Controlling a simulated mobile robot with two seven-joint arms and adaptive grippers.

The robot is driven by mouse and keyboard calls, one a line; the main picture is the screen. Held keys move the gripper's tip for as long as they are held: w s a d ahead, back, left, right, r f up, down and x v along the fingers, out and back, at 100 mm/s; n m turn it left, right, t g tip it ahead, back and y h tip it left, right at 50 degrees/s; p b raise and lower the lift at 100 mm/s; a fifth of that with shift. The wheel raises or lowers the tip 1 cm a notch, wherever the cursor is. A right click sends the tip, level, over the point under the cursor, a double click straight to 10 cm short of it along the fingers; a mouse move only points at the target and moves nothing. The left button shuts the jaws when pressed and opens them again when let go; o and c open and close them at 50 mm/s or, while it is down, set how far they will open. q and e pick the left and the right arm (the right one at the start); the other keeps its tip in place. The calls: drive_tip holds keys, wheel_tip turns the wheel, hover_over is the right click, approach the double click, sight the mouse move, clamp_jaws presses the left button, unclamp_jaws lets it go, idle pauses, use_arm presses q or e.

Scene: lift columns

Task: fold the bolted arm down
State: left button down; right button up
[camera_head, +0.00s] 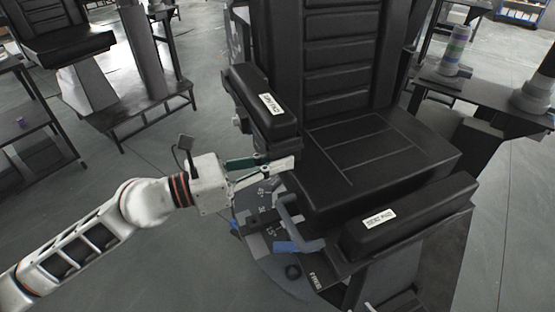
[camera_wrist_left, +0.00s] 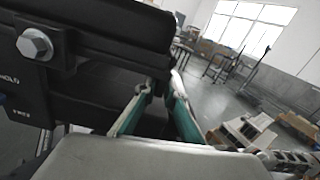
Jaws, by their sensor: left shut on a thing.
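The bolted arm (camera_head: 262,108) is the black padded armrest on the left side of a black chair, with a white label on top. In the left wrist view the bolted arm (camera_wrist_left: 105,32) fills the upper left, with a large hex bolt (camera_wrist_left: 35,44) on its side. The fingers of my left gripper (camera_wrist_left: 160,88) also show in the wrist view; the exact contact is partly hidden. My right gripper is in neither view.
The chair seat (camera_head: 375,150) and the other armrest (camera_head: 405,218) lie to the right. A blue-grey bent handle (camera_head: 298,240) and a marked round plate are below the gripper. A side table (camera_head: 480,100) stands at the right.

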use_arm(q)
drive_tip(key=c, duration=2.2)
unclamp_jaws()
drive_tip(key=shift+f, duration=0.45)
drive_tip(key=shift+o, duration=0.2)
drive_tip(key=shift+r, duration=0.15)
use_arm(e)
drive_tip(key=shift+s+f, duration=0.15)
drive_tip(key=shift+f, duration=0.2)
use_arm(q)
drive_tip(key=shift+a, duration=0.1)
drive_tip(key=shift+s+a, duration=0.1)
drive_tip(key=shift+a, duration=0.2)
drive_tip(key=v, duration=1.1)
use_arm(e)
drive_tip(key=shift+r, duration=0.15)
use_arm(q)
drive_tip(key=shift+a, duration=0.1)
